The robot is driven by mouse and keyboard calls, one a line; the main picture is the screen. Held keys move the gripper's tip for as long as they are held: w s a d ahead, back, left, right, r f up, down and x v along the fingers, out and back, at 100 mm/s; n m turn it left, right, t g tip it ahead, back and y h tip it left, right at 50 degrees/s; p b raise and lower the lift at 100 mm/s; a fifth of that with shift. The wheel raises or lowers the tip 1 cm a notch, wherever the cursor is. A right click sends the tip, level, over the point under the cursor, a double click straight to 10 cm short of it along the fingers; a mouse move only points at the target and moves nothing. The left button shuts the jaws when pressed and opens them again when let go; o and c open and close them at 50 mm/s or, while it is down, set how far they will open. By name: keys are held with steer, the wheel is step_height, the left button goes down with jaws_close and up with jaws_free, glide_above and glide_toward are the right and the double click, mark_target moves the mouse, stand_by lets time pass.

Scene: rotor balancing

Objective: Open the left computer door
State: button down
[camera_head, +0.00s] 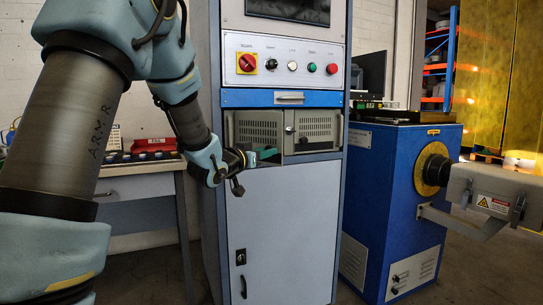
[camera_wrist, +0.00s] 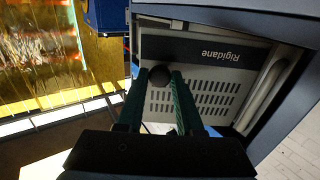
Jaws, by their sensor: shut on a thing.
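The computer (camera_head: 315,127) sits in an opening of the tall cabinet in the head view. Its left door (camera_head: 257,130) is a pale vented panel. My gripper (camera_head: 268,154) is low at this door, its green fingers small in that view. In the wrist view a vented panel with an upside-down "Rigidane" label (camera_wrist: 226,54) lies ahead. The green fingers of my gripper (camera_wrist: 160,74) are shut on a round black knob (camera_wrist: 158,77) in front of this panel. I cannot tell whether the door stands slightly ajar.
A blue drawer (camera_head: 289,98) and a control panel (camera_head: 288,62) are above the opening; a grey lower cabinet door (camera_head: 280,230) is below. A blue machine (camera_head: 395,200) stands to the right and a workbench (camera_head: 140,169) to the left.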

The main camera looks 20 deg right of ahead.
steer(key=a+m+g+h+p, duration=0.3)
steer(key=a+m+g+p, duration=0.1)
steer(key=a+g, duration=0.3)
steer(key=shift+s+a+m+g, duration=0.25)
steer(key=shift+m+g, duration=0.15)
steer(key=shift+m, duration=0.3)
steer(key=shift+r, duration=0.1)
steer(key=c, duration=0.6)
jaws_free()
steer(key=a, duration=0.3)
steer(key=s+a, duration=0.1)
steer(key=a, duration=0.6)
steer(key=shift+s+a, duration=0.2)
steer(key=shift+a, duration=0.15)
